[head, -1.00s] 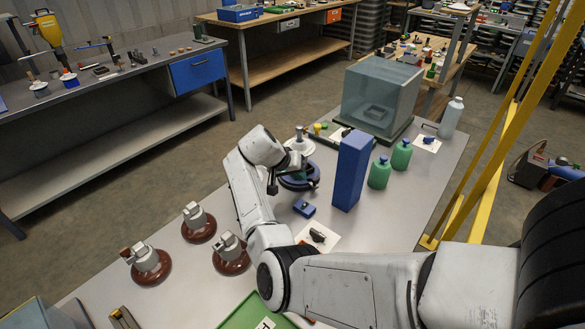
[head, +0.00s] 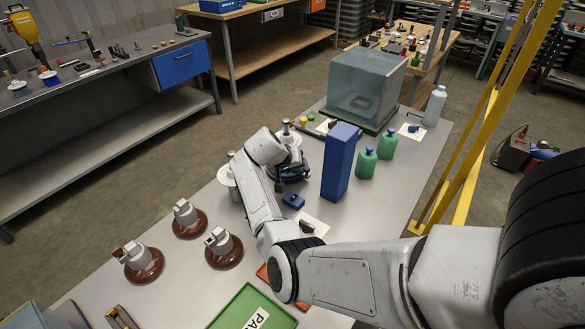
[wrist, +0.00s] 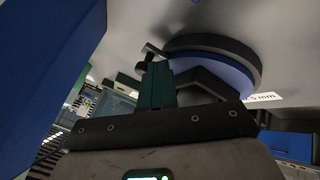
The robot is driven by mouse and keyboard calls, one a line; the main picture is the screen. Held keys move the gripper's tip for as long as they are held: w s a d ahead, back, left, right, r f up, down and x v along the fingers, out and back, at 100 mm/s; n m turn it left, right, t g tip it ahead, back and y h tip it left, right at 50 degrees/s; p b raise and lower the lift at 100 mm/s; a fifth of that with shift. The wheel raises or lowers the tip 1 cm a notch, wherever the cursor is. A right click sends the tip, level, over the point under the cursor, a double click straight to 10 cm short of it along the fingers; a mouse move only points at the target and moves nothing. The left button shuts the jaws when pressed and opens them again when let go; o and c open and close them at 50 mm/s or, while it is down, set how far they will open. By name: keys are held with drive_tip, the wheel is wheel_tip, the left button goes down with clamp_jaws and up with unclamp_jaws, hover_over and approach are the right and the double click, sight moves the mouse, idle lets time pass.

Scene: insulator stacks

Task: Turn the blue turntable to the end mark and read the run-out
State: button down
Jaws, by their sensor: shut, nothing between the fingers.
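The blue turntable (head: 297,172) stands on the grey bench in the head view, partly covered by my wrist. In the wrist view the turntable (wrist: 240,72) shows as a blue band with a dark rim, and a small dark knob or handle (wrist: 148,52) projects at its left. My gripper (wrist: 155,85) has its green fingers together and empty, close to the knob; whether they touch it I cannot tell. A white stacked part (head: 289,140) shows behind my wrist near the turntable. The end mark and a run-out reading cannot be made out.
A tall blue block (head: 339,163) stands right of the turntable, with green bottles (head: 365,163) beside it. A small blue device (head: 293,200) lies in front. Brown-based insulators (head: 223,249) stand front left. A clear box (head: 365,90) is at the back. A green tray (head: 238,305) lies nearest.

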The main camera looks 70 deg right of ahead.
idle(0.4)
drive_tip(key=v, duration=1)
drive_tip(key=shift+a+r+b, duration=0.15)
drive_tip(key=shift+r+b, duration=0.1)
drive_tip(key=shift+b, duration=0.1)
